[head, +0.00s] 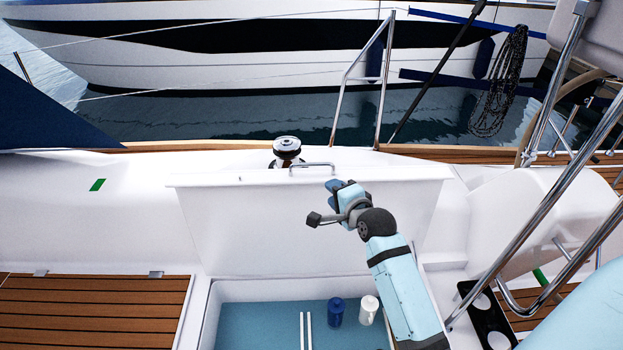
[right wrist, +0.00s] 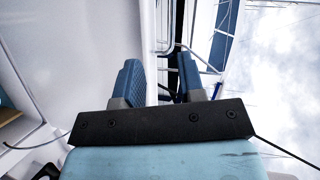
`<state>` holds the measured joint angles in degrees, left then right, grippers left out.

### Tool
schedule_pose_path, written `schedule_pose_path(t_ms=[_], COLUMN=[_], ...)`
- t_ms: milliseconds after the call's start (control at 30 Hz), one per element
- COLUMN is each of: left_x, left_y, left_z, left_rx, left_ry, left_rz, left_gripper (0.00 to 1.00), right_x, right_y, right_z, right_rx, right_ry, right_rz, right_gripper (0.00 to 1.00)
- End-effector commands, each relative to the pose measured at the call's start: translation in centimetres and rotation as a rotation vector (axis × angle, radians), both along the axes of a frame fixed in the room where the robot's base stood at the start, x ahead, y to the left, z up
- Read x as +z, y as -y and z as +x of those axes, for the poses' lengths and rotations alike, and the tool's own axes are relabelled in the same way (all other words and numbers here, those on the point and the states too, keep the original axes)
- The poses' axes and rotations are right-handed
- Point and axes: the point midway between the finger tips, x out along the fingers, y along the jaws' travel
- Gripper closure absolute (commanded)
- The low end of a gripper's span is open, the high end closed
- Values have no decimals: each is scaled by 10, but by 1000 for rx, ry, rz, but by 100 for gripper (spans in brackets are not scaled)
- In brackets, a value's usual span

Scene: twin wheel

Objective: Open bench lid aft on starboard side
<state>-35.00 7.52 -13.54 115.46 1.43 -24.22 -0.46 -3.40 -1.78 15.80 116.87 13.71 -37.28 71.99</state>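The bench lid (head: 270,225) is a white panel that stands raised, near upright, with its plain face toward me. The locker (head: 265,322) below it is open and shows a blue floor. My right gripper (head: 332,187) is in front of the lid's upper part, right of the metal handle (head: 305,166) at the top edge. In the right wrist view its two blue fingers (right wrist: 160,80) are apart with nothing held between them. I cannot tell whether the gripper or arm touches the lid. My left gripper is not in view.
A blue bottle (head: 336,312), a white bottle (head: 368,309) and white rods (head: 304,330) are in the locker. A winch (head: 287,150) stands behind the lid. Steel rails (head: 540,190) and a black cup holder (head: 487,318) are at the right. Teak slats (head: 90,310) lie left.

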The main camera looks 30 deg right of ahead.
Motion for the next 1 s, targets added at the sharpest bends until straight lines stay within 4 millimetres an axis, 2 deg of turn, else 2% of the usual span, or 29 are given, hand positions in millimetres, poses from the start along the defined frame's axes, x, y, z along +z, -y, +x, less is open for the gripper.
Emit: schedule_pose_path(t_ms=[33, 100, 267, 700, 833, 1000], left_x=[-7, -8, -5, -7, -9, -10], left_y=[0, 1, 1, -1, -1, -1], left_z=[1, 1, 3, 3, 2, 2], left_rx=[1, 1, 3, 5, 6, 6], left_ry=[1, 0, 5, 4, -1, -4], left_rz=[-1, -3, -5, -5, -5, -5], left_gripper=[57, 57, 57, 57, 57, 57], right_x=[2, 8, 11, -7, -11, -14], right_y=[7, 14, 19, 32, 34, 36], right_z=[4, 8, 20, 105, 125, 138], right_rx=[-25, -46, -58, -57, -57, -58], right_ry=[22, 40, 51, 50, 49, 49], right_rz=[60, 118, 156, 150, 151, 150], right_gripper=[64, 64, 64, 64, 64, 64])
